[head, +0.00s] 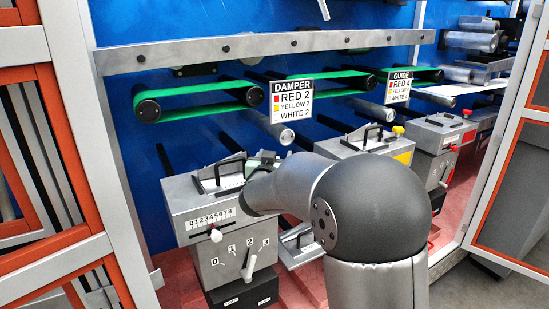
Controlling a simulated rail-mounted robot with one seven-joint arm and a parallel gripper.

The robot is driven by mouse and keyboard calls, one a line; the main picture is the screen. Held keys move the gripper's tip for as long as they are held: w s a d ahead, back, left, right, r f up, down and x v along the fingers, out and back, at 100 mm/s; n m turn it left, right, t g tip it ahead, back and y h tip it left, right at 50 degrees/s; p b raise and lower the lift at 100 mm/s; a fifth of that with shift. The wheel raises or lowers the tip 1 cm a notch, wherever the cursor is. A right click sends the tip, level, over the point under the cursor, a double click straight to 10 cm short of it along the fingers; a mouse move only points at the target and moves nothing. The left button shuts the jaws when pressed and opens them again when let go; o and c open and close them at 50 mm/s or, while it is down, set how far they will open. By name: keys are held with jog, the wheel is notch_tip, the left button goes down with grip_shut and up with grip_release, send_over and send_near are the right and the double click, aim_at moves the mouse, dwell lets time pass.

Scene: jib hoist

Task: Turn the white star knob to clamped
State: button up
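A small white knob (216,235) sits on the front of the nearest grey box (190,200), just below a printed scale running from 0 to 8. It is too small to tell whether it is star-shaped, and I see no clamped mark. Lower on the same box, a white lever (249,264) stands by a dial marked 0 to 3. My arm reaches in from the lower right. My gripper (262,163) is at the top right of this box, above and right of the white knob and apart from it. Its fingers are too small and partly hidden to read.
More grey boxes stand to the right, one with a yellow knob (398,130), one with a red knob (467,113). Green belts (200,101) run above under a metal rail (260,45). A DAMPER sign (291,101) hangs between. An orange-framed panel (50,250) stands left.

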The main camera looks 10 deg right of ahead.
jog(key=v, duration=1.7)
jog(key=shift+s, duration=0.2)
jog(key=shift+a, duration=0.1)
